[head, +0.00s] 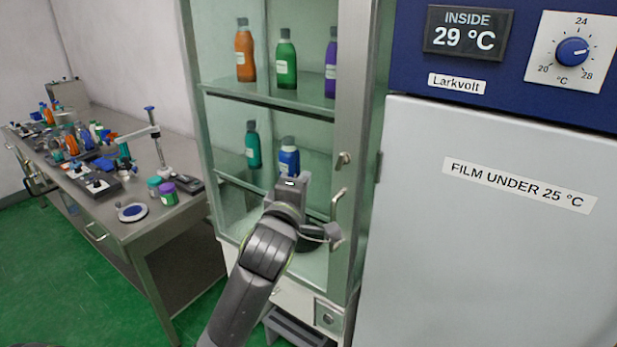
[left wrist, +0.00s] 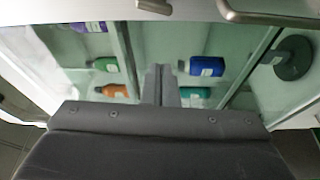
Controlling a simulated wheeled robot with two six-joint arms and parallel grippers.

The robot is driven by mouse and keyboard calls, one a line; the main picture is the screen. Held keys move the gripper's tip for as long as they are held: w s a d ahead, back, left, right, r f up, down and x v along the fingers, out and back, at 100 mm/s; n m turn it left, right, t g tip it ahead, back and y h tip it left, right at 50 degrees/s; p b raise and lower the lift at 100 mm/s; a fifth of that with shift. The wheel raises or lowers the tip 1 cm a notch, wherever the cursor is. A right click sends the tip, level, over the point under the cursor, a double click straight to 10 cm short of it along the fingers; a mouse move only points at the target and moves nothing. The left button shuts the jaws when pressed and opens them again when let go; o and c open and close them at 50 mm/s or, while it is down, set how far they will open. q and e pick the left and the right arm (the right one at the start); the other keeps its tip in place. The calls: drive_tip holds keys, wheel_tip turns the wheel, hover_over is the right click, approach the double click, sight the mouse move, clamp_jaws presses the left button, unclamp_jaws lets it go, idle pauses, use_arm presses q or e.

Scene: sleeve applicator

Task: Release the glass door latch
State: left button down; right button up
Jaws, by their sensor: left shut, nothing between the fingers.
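The glass-fronted cabinet (head: 342,90) stands in the middle of the head view. A small metal piece, probably the latch (head: 343,159), sits on its right frame above a curved metal handle (head: 338,203). In the left wrist view, the latch (left wrist: 154,7) and handle (left wrist: 230,12) show at the top edge. My left gripper (head: 291,183) is shut and empty in front of the glass, left of the handle and apart from the latch. It shows in the left wrist view (left wrist: 160,85) too. I cannot tell whether the door is fully closed. My right gripper is not in view.
Bottles stand on the cabinet shelves, including an orange bottle (head: 245,52) and a blue bottle (head: 289,158). A pale refrigerator (head: 480,250) stands close on the right. A cluttered metal bench (head: 150,222) is on the left, with green floor (head: 60,275) before it.

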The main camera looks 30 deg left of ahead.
use_arm(q)
drive_tip(key=shift+v, duration=0.95)
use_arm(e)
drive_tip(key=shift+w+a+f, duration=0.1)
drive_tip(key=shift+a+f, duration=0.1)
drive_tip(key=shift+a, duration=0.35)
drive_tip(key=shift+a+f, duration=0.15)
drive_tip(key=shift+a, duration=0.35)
use_arm(q)
drive_tip(key=shift+s+a, duration=0.1)
drive_tip(key=shift+a, duration=0.05)
drive_tip(key=shift+f, duration=0.1)
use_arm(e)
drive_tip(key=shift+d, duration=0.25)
